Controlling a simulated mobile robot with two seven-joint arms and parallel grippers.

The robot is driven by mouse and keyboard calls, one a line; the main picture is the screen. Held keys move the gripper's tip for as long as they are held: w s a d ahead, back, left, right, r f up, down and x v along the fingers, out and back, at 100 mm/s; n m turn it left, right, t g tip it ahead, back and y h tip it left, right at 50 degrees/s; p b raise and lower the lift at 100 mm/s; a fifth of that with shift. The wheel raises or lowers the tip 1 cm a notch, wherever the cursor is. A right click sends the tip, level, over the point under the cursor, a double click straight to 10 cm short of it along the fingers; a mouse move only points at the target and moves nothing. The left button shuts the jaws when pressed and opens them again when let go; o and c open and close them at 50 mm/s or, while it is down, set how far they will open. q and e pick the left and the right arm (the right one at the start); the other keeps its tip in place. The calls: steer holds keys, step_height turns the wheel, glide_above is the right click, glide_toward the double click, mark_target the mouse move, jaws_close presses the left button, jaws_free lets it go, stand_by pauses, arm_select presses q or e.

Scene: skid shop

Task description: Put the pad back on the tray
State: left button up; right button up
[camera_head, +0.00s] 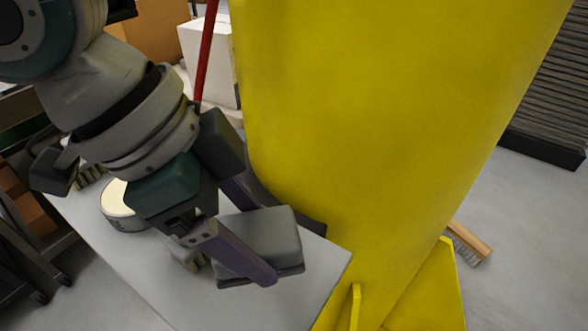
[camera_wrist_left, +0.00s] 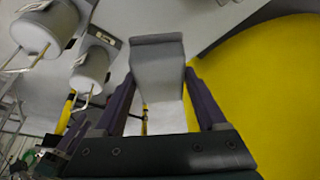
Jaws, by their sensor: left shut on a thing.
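The pad (camera_head: 262,238) is a grey block with a darker lower edge, held over a light grey flat top. My left gripper (camera_head: 252,240) is shut on it, with purple fingers on either side. In the left wrist view the pad (camera_wrist_left: 157,58) stands between the two fingers. The light grey top (camera_head: 185,299) has straight edges; I cannot tell whether it is the tray. I cannot tell whether the pad touches it. My wrist hides part of this surface. My right gripper is not in view.
A large yellow column (camera_head: 370,110) stands close to the right of the gripper. A round cream-topped tin (camera_head: 120,203) sits on the top behind my wrist. A brush (camera_head: 470,243) lies on the floor at right. Boxes (camera_head: 212,60) and a red pole (camera_head: 206,50) stand behind.

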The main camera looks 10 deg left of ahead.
mark_target(240, 283)
arm_select(q)
step_height(240, 283, down, 10)
steer(key=shift+r+b, duration=0.2)
steer(key=shift+b, duration=0.65)
steer(key=o, duration=1.4)
steer(key=shift+r, duration=0.15)
steer(key=p+v, duration=0.3)
steer(key=v, duration=0.8)
steer(key=s+d+n, duration=0.1)
steer(key=s+d+n+t, duration=0.1)
steer(key=d, duration=0.1)
steer(key=s+d+n+t, duration=0.1)
steer(key=d, duration=0.1)
steer(key=shift+s+r+h, duration=0.1)
steer(key=shift+h, duration=0.2)
steer(key=s+a+f+n+y, duration=0.3)
steer(key=s+a+n, duration=0.4)
steer(key=a, duration=0.3)
steer(key=shift+a+n+y, duration=0.2)
steer(key=shift+n+y, duration=0.3)
steer(key=shift+y, duration=0.3)
